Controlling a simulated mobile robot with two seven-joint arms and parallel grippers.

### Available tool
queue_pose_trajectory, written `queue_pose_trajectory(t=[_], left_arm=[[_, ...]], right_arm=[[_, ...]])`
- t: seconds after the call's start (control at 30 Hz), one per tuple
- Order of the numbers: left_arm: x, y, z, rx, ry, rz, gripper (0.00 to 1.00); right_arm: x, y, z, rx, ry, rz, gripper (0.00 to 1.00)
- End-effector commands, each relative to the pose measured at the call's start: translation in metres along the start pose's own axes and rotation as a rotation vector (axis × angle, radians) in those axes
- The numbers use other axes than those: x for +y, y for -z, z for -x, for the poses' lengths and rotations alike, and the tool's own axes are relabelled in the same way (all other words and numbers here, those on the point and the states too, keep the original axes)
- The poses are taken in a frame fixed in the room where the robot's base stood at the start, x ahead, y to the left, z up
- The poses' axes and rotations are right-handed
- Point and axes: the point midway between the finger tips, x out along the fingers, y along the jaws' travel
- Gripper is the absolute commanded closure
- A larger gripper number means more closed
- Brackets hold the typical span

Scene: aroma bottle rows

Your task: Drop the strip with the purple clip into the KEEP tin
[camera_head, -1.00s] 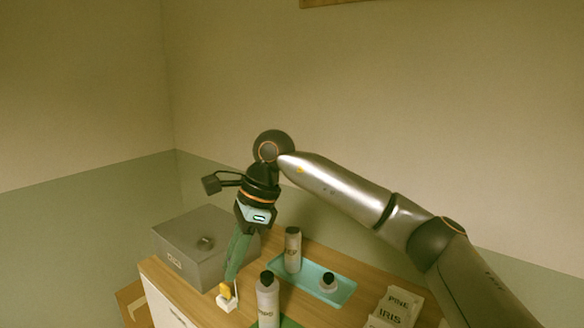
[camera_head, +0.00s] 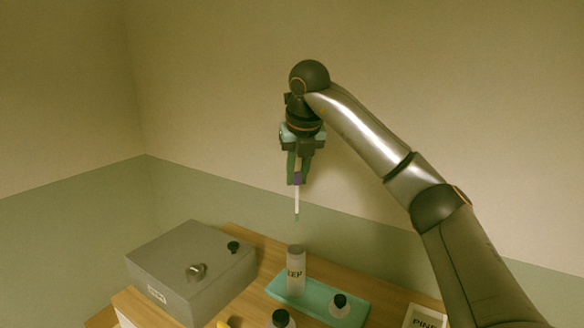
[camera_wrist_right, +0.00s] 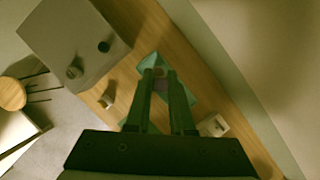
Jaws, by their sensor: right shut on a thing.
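My right gripper (camera_head: 297,181) is up in the air, pointing down and shut on the purple clip (camera_head: 297,178). A thin white strip (camera_head: 297,200) with a greenish lower end hangs upright from the clip. The KEEP tin (camera_head: 296,272), a pale grey cylinder with "EEP" readable on its side, stands on the teal tray (camera_head: 318,296). In the head view the strip's lower end shows above the tin, clear of it. In the wrist view the fingers (camera_wrist_right: 166,78) point towards the teal tray and hide much of it. My left gripper is not in view.
A grey box (camera_head: 190,270) with a knob and a small black item on its lid stands left of the tray. A black-capped bottle (camera_head: 340,306) is on the tray's right part.

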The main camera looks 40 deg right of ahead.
Motion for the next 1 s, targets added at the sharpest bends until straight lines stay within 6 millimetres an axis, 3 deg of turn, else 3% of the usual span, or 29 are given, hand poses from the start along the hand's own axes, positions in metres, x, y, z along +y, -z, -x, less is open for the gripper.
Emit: queue_pose_trajectory(t=[1.0], left_arm=[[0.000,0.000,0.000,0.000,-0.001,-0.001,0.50]], right_arm=[[0.000,0.048,-0.114,0.003,0.000,0.005,1.00]])
